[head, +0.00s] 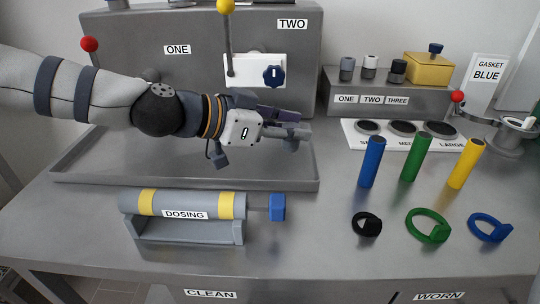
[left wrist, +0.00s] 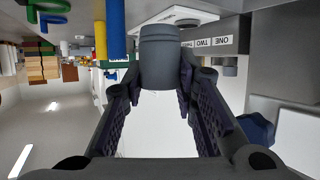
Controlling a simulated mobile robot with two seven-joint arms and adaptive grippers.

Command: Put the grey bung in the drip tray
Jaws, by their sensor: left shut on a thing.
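My left gripper (head: 290,128) reaches in from the left, above the right part of the drip tray (head: 185,181). The tray is a wide, shallow grey metal tray in front of the tank. In the left wrist view the gripper (left wrist: 159,80) is shut on a grey bung (left wrist: 160,50), a short cylinder held between the two fingertips. In the head view the bung is hard to tell apart from the grey fingers. The bung appears raised above the tray floor. My right gripper is not in view.
A grey tank (head: 130,60) with red and yellow levers stands behind the tray. A dosing cylinder (head: 185,204) lies in front. To the right are blue (head: 372,162), green (head: 415,158) and yellow (head: 466,165) cylinders, several rings, and a numbered block (head: 420,101).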

